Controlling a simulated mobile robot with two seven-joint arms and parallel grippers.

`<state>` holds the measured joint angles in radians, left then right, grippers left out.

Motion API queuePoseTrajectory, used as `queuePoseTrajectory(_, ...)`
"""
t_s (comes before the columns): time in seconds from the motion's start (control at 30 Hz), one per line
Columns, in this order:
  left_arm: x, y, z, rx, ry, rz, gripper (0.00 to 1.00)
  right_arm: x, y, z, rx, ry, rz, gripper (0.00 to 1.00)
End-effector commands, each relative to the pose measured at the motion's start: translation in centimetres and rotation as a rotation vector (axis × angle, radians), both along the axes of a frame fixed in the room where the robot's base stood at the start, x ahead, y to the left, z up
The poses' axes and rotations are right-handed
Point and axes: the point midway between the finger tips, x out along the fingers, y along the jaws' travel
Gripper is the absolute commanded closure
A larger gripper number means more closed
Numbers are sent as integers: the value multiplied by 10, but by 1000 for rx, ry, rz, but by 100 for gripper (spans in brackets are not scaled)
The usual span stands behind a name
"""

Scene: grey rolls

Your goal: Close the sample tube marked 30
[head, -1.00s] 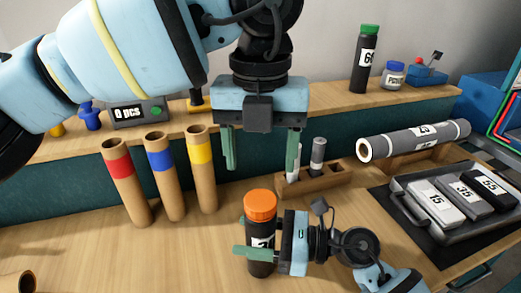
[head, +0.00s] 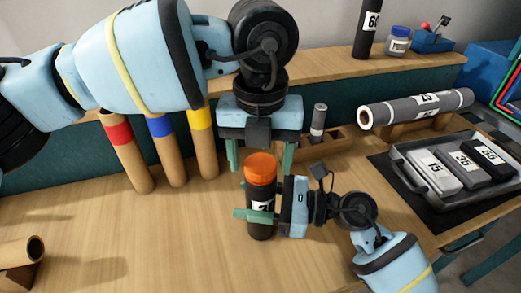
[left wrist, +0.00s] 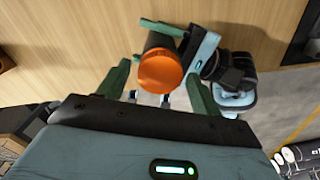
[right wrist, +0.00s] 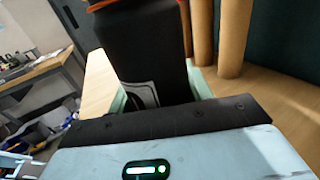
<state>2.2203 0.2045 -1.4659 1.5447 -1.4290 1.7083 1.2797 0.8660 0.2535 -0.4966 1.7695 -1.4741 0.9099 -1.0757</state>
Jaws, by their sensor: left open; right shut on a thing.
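A dark sample tube (head: 260,200) with an orange cap (head: 261,166) stands upright over the wooden bench. Its white label is partly covered, so I cannot read the full number. My right gripper (head: 262,215) is shut on the tube's body from the right; the dark body fills the right wrist view (right wrist: 145,50). My left gripper (head: 260,160) is open and points down at the cap, its fingers to either side. In the left wrist view the orange cap (left wrist: 160,70) lies between the open fingers. The cap sits on the tube's top; I cannot tell how tightly.
Cardboard tubes with red (head: 127,155), blue (head: 167,150) and yellow (head: 203,145) bands stand behind left. A wooden rack (head: 325,142) holds a small grey tube. A large grey roll (head: 415,108) and a tray (head: 408,170) with numbered blocks lie right.

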Motion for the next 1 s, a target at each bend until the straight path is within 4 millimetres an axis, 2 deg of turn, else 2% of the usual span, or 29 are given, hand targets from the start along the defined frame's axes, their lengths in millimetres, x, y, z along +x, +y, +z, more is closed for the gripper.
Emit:
queuePoseTrajectory(0.1,0,0,0,0,0,0,35,0,0,0,0,0,0,100)
queuePoseTrajectory(0.4,0,0,0,0,0,0,74,0,0,0,0,0,0,100)
queuePoseTrajectory(0.47,0,0,0,0,0,0,80,0,0,0,0,0,0,100)
queuePoseTrajectory(0.67,0,0,0,-1,-1,-95,80,0,0,0,0,0,0,100)
queuePoseTrajectory(1.0,0,0,0,-2,-2,-640,80,0,0,0,0,0,0,100)
